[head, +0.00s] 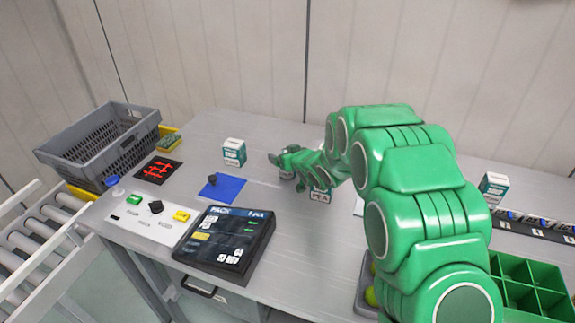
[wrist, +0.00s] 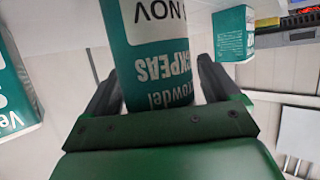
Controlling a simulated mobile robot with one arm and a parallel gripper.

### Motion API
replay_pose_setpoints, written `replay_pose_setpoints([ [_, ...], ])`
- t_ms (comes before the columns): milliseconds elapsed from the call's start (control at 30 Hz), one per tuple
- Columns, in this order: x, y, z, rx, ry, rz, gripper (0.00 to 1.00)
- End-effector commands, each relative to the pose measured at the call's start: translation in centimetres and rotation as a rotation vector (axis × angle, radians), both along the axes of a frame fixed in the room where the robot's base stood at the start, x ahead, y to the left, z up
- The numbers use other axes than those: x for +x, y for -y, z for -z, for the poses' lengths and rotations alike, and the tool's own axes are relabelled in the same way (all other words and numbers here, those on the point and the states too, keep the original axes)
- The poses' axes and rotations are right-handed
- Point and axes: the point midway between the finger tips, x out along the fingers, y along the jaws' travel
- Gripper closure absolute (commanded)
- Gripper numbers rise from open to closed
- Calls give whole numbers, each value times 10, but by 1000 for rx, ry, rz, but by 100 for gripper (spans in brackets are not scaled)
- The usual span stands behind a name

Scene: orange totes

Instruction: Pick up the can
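The can (wrist: 160,50) has a green and white label with pea wording. It stands between the two fingers of my gripper (wrist: 160,85) in the wrist view, where its label reads upside down. A narrow gap shows between the can and the right finger; contact on the left is unclear. The fingers look spread around the can, not closed on it. In the head view my gripper (head: 282,160) is low over the middle of the table, and mostly hides the can.
A blue mat (head: 228,187), a dark display (head: 222,245) and a grey crate (head: 75,150) are to the left. A green divided tray (head: 540,275) is at the right.

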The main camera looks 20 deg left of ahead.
Motion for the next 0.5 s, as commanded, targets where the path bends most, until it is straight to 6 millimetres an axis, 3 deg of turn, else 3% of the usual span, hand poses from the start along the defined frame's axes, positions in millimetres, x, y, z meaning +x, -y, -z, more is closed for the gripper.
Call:
replay_pose_setpoints([
  [67,0,0,0,0,0,0,24],
  [400,0,0,1,-1,-1,0,76],
  [500,0,0,0,-1,-1,0,76],
])
